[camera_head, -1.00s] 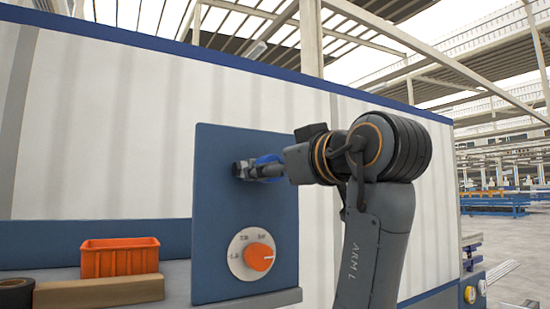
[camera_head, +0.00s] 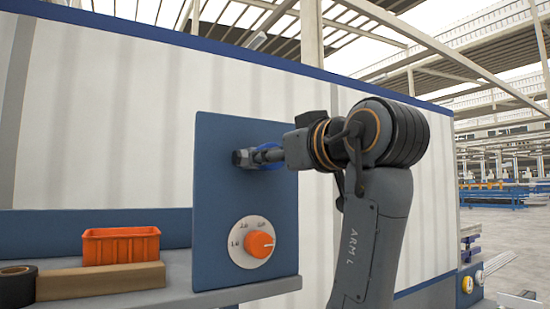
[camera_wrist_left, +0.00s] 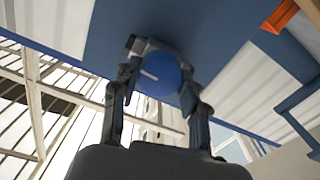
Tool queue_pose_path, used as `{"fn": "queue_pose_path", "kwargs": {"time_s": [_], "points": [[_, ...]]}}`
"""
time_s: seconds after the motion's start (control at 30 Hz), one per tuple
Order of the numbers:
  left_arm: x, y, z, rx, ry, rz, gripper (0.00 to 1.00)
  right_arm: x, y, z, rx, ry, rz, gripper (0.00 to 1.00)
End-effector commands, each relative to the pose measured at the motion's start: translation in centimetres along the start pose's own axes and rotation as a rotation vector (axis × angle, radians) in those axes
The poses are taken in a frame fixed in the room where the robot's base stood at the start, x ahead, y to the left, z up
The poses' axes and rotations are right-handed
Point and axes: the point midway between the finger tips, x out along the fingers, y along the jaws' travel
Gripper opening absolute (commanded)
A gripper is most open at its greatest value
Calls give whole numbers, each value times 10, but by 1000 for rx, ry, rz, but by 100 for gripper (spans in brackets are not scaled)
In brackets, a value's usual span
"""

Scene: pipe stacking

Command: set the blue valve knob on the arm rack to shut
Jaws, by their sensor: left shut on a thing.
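The blue valve knob (camera_head: 267,165) is at the upper part of the blue panel, on a dark metal fitting (camera_head: 242,158). In the head view my left gripper hides most of it. In the left wrist view the round blue knob (camera_wrist_left: 163,80) shows between the fingers, with a short white mark on its face pointing toward the left. My left gripper (camera_wrist_left: 158,86) is shut on the knob, one finger on each side. The mark's reading is hidden in the head view. My right gripper is in neither view.
An orange dial (camera_head: 260,245) on a white scale plate is below the knob on the same panel (camera_head: 215,200). An orange bin (camera_head: 120,246), a brown block (camera_head: 100,281) and a dark roll (camera_head: 17,287) are on the grey shelf at left. A white wall stands behind.

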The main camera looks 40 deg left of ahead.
Motion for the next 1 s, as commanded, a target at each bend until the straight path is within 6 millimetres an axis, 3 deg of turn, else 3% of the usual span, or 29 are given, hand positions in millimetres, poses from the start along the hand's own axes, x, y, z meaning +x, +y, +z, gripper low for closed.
{"fn": "queue_pose_path", "kwargs": {"time_s": [1.0], "points": [[0,0,2,898,3,0,12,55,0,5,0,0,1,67]]}}
